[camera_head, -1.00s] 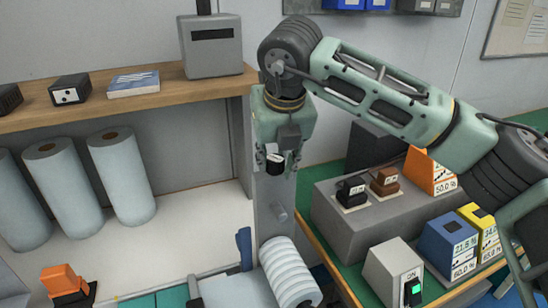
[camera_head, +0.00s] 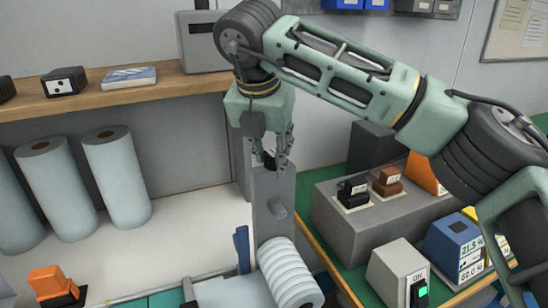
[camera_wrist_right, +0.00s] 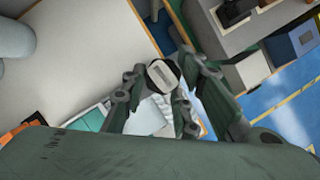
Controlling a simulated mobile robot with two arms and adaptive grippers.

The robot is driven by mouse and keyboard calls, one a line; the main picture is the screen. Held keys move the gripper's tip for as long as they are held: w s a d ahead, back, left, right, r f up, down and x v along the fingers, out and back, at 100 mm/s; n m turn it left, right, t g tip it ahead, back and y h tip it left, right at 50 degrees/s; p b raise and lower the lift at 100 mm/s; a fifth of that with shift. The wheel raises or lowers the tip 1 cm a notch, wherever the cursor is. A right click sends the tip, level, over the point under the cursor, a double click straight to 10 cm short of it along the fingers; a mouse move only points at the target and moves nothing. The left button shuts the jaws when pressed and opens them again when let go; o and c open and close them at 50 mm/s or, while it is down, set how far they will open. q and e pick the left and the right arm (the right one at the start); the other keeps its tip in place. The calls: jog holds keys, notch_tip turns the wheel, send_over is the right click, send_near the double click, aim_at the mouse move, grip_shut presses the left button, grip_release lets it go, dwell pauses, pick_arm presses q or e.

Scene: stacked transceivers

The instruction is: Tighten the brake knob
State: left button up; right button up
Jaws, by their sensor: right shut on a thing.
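My right gripper (camera_head: 271,162) points down at the top of a grey upright post (camera_head: 268,230). Its fingers are shut on the brake knob, a small dark round knob (camera_head: 269,161) mostly hidden by them. In the right wrist view the knob (camera_wrist_right: 162,76) shows its round end with a pale bar across it, between the two fingers. My left gripper is not in view.
A roll (camera_head: 291,272) lies at the foot of the post, near a blue lever (camera_head: 241,249). Several upright rolls (camera_head: 116,177) stand at left under a wooden shelf (camera_head: 150,92). A grey switch box (camera_head: 397,273) and coloured boxes stand at right.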

jog(key=shift+a+r+m, duration=0.1)
jog(key=shift+a+m, duration=0.15)
jog(key=shift+m, duration=0.35)
jog(key=shift+r, duration=0.1)
jog(key=o, duration=1)
jog(key=shift+w+a+h, duration=0.15)
jog(key=shift+a+h, duration=0.1)
jog(key=shift+h, duration=0.05)
jog(key=shift+d, duration=0.2)
jog(key=v, duration=1.2)
